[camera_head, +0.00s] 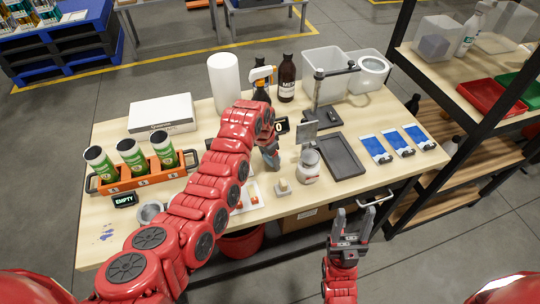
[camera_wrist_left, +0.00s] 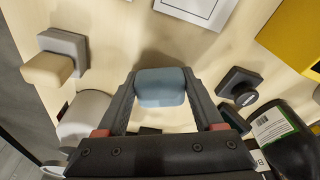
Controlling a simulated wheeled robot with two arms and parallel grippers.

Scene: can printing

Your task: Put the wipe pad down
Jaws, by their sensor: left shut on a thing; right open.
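My left gripper (camera_head: 270,158) is over the middle of the table, with its fingers pointing down. In the left wrist view it is shut on a pale blue-grey wipe pad (camera_wrist_left: 160,88), which sits between the two fingertips. The pale tabletop shows around the pad, with a shadow beside it; I cannot tell whether the pad touches the table. In the head view the pad is not clearly seen. My right gripper (camera_head: 352,222) is open and empty, in front of the table's front edge.
A white-lidded jar (camera_head: 309,166), a small block-topped piece (camera_head: 283,188) and a dark tray (camera_head: 341,156) stand near the left gripper. An orange rack (camera_head: 140,178) holds green cans at left. Bottles (camera_head: 287,80) and a white roll (camera_head: 224,82) stand behind. Blue packets (camera_head: 398,142) lie at right.

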